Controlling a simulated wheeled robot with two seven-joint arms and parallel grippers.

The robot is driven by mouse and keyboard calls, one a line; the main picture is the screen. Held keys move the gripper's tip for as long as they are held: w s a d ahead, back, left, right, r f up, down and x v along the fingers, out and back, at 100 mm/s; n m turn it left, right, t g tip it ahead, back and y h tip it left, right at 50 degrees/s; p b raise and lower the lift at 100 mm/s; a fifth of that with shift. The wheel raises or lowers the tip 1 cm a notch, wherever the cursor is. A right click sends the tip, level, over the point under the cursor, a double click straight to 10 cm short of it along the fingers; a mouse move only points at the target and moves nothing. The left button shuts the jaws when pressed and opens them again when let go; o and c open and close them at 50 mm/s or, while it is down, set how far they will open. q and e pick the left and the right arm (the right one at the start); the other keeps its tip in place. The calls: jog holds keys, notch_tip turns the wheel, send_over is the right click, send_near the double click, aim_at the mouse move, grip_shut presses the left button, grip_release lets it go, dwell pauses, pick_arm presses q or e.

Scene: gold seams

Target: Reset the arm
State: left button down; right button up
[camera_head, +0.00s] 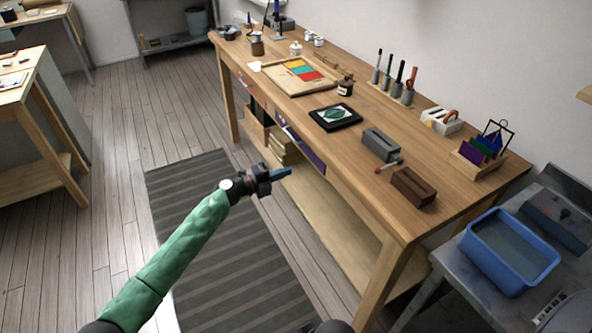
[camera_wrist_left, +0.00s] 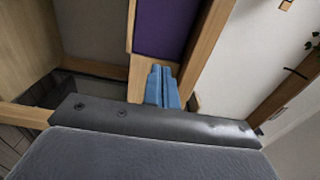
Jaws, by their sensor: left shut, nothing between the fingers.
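My left arm reaches in from the bottom left of the head view in a green sleeve. My left gripper (camera_head: 284,174) is shut and empty, with its blue fingers together. It hangs in the air in front of the long wooden workbench (camera_head: 440,215), apart from it. In the left wrist view the shut blue fingers (camera_wrist_left: 162,88) point towards the bench's wooden frame and a purple panel (camera_wrist_left: 165,28). My right gripper does not show in either view.
On the bench are a dark framed picture with a leaf (camera_head: 335,117), a grey block (camera_head: 380,144), a brown block (camera_head: 413,186) and a tool holder (camera_head: 393,88). A blue tub (camera_head: 510,250) stands at the right. A striped mat (camera_head: 190,180) lies on the floor.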

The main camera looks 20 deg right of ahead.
pick_arm(q)
jog(key=v, duration=0.2)
jog(key=shift+s+a, duration=0.15)
jog(key=shift+a, duration=0.2)
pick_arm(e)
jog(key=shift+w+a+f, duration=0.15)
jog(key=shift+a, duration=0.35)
